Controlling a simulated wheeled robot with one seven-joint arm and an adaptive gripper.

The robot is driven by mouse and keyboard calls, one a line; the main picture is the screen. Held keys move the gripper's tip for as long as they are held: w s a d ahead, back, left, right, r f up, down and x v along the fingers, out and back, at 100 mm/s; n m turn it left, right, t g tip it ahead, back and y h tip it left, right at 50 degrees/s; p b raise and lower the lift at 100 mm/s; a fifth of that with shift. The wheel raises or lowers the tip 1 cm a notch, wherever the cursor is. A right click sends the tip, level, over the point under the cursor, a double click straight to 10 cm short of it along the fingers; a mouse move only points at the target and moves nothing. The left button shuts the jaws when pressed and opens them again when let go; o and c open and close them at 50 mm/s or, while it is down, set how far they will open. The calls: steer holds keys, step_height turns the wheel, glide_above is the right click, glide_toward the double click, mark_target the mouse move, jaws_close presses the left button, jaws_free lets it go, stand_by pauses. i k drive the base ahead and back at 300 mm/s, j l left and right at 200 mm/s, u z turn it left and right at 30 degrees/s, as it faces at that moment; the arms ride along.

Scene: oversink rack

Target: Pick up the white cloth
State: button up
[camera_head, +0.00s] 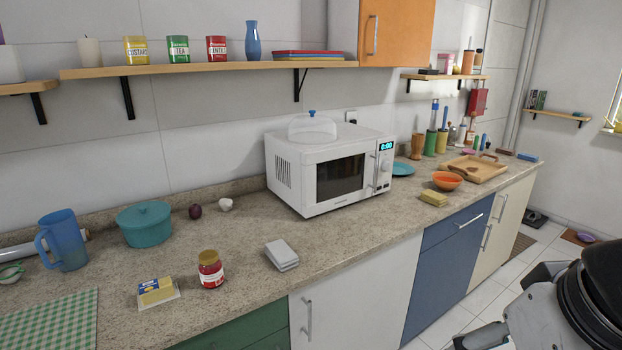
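The white cloth (282,254) is a small folded stack lying flat on the stone-look counter, near its front edge, left of the microwave. It is fully in sight and nothing touches it. My gripper (514,306) is at the bottom right, in front of the cabinets and well to the right of the cloth. Its two fingers are spread apart with only floor visible between them, and it is partly cut off by the picture edge.
A garlic bulb (226,204) and an onion (195,211) lie farther back. Counter around the cloth is clear.

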mark_target(280, 254)
steer(key=i+j+u, duration=0.1)
steer(key=j, duration=0.3)
steer(key=i+j+u, duration=0.15)
steer(key=j, duration=0.2)
steer(key=j+u, duration=0.1)
steer(key=j, duration=0.3)
steer(key=i+j+u, duration=0.1)
steer(key=j, duration=0.25)
steer(key=i, duration=0.1)
